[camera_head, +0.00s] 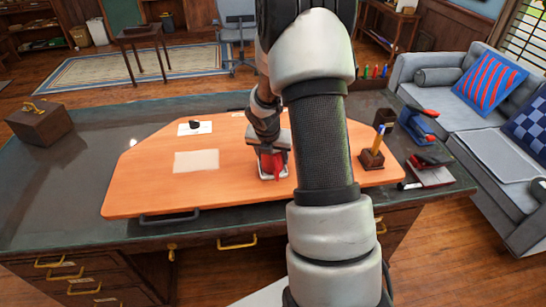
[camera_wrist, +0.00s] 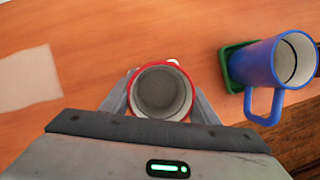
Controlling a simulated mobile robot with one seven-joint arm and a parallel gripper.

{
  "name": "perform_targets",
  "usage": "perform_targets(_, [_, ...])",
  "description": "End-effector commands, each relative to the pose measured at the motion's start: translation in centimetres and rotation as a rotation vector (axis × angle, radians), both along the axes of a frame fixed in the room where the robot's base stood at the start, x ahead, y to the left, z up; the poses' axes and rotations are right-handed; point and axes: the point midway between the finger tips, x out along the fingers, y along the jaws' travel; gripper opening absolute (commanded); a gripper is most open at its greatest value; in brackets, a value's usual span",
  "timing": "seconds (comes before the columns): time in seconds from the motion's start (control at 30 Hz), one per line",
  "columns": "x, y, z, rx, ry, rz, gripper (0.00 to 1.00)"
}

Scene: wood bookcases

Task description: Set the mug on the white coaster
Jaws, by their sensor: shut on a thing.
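My gripper (camera_wrist: 160,95) is shut on a red mug (camera_wrist: 193,92), with a finger at each side of it. The mug is upright in the wrist view, and its grey inside looks empty. In the head view the red mug (camera_head: 271,162) shows below my wrist, over the orange board. A white edge, which looks like the white coaster (camera_head: 267,177), shows just under it. Small white bits also show past the mug's rim in the wrist view (camera_wrist: 173,62). The mug hides most of the coaster, and I cannot tell whether they touch.
A blue mug (camera_wrist: 260,65) stands on a green coaster (camera_wrist: 234,80) to the right; my arm seems to hide it in the head view. A pale square (camera_head: 196,161) lies left on the orange board (camera_head: 140,180). A wooden pencil holder (camera_head: 371,159) stands right.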

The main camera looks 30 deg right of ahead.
Motion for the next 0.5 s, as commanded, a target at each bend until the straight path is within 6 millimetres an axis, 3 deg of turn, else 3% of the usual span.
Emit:
perform_targets(0.23, [0.04,-0.02,-0.33,-0.001,-0.001,0.001,0.25])
perform_targets(0.27, [0.02,-0.02,-0.23,-0.001,-0.001,0.001,0.60])
perform_targets(0.3, [0.01,-0.02,-0.21,0.000,0.000,0.001,0.67])
perform_targets(0.37, [0.00,-0.03,-0.22,0.000,0.000,0.000,0.74])
perform_targets(0.5, [0.00,-0.03,-0.22,-0.001,0.001,0.000,0.74])
